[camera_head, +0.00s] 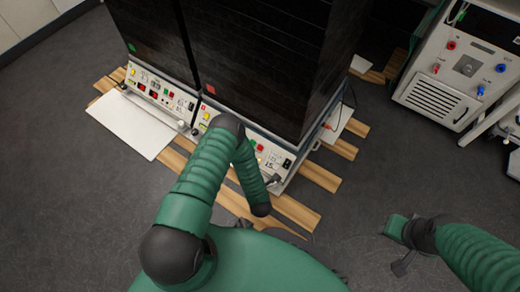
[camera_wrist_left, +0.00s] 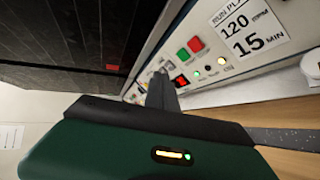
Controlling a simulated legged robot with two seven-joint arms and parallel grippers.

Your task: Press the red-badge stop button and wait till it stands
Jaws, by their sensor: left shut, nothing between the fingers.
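The red-badge shaker is the right black cabinet (camera_head: 255,60); its red badge (camera_head: 200,90) also shows in the left wrist view (camera_wrist_left: 112,67). Contact cannot be told. My right gripper (camera_head: 402,264) hangs over the floor at lower right, its jaws unclear.
A second black cabinet with a green badge (camera_head: 132,47) stands on the left, with a white board (camera_head: 128,122) before its panel. Wooden slats (camera_head: 295,210) lie under the shakers. A white instrument (camera_head: 455,70) stands at upper right. A label reads 120 and 15 MIN (camera_wrist_left: 250,30).

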